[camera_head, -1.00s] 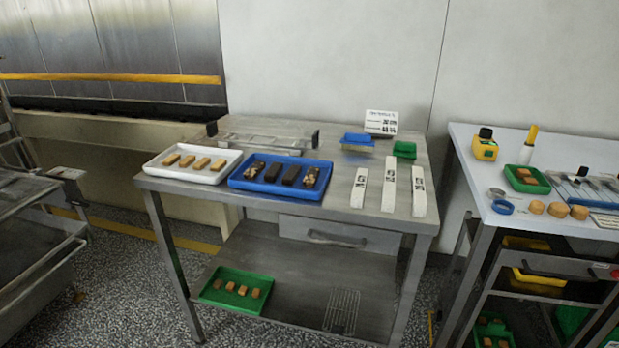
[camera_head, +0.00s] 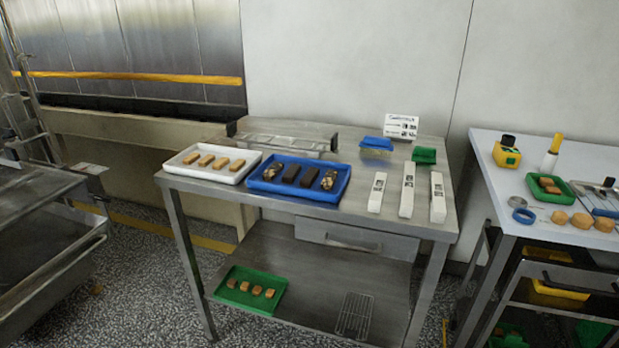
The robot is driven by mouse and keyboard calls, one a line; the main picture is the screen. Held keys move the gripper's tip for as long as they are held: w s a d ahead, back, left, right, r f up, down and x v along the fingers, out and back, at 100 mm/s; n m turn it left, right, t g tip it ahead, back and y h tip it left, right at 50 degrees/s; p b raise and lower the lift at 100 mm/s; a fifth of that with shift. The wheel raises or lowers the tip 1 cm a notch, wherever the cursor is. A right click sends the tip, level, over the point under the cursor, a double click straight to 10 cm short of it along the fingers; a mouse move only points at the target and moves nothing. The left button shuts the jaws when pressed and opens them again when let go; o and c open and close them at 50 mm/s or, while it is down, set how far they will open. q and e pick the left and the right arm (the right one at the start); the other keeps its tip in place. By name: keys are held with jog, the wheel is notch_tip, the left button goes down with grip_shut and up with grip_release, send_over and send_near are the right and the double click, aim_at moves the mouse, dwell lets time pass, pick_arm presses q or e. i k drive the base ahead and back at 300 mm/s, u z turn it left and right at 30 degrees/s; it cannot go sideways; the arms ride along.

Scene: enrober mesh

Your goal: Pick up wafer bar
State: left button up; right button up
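Several tan wafer bars lie side by side in a white tray (camera_head: 178,168) at the left of the steel table; one wafer bar (camera_head: 207,160) is near the tray's middle. A blue tray (camera_head: 300,196) just right of it holds several dark bars (camera_head: 291,174), the outer ones with pale marks. On the lower shelf a green tray (camera_head: 262,308) holds several small tan-brown pieces (camera_head: 257,290). Neither of my grippers is in view.
The steel table (camera_head: 385,222) also carries white label strips (camera_head: 407,192), a blue-lidded box (camera_head: 377,144), a small green tray (camera_head: 424,155) and a sign (camera_head: 401,127). A second table (camera_head: 490,150) stands right. Speckled floor (camera_head: 130,270) is open at front left.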

aim_at(328, 183)
jog(key=u, duration=0.9)
jog(key=i, duration=1.75)
jog(key=z, duration=0.55)
